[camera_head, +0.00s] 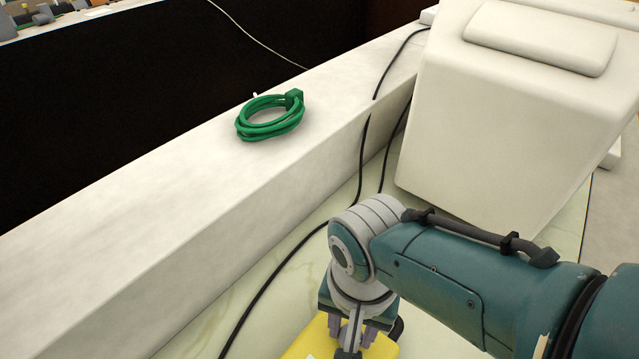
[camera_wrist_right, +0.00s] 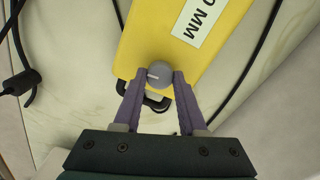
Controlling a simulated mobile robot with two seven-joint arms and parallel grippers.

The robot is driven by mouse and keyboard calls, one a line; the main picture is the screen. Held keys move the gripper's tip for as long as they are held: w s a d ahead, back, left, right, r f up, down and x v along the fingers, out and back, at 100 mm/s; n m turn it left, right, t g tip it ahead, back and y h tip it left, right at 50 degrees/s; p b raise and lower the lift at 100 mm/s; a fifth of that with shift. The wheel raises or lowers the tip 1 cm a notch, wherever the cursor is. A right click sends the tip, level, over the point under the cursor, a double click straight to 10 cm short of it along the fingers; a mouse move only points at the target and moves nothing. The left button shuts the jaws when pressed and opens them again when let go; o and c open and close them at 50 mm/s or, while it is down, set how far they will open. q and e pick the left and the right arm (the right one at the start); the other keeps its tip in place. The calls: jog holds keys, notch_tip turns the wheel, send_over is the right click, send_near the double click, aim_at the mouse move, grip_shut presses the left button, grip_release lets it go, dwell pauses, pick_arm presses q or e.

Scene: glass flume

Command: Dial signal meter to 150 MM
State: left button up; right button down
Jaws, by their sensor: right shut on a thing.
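The yellow signal meter (camera_head: 312,343) lies at the bottom of the head view, mostly hidden under my right arm. In the right wrist view the yellow meter body (camera_wrist_right: 150,30) carries a white label (camera_wrist_right: 199,17) whose visible part reads "0 MM"; the rest is cut off. A round grey knob (camera_wrist_right: 158,75) with a pale pointer mark sits near the meter's lower end. My right gripper (camera_wrist_right: 159,80) has its two purple fingers on either side of the knob, shut on it. The pointer mark points toward the left finger. My left gripper is in neither view.
A coil of green cable (camera_head: 270,118) lies on the white ledge (camera_head: 180,170). A large pale housing (camera_head: 510,110) stands at the right. Black cables (camera_head: 290,255) run across the pale surface beside the meter. A dark handle (camera_wrist_right: 157,103) shows by the knob.

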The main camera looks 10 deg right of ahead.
jog(key=shift+m, duration=0.5)
jog(key=shift+c, duration=2.3)
grip_release()
notch_tip(320, 180, up, 10)
jog(key=p, duration=0.7)
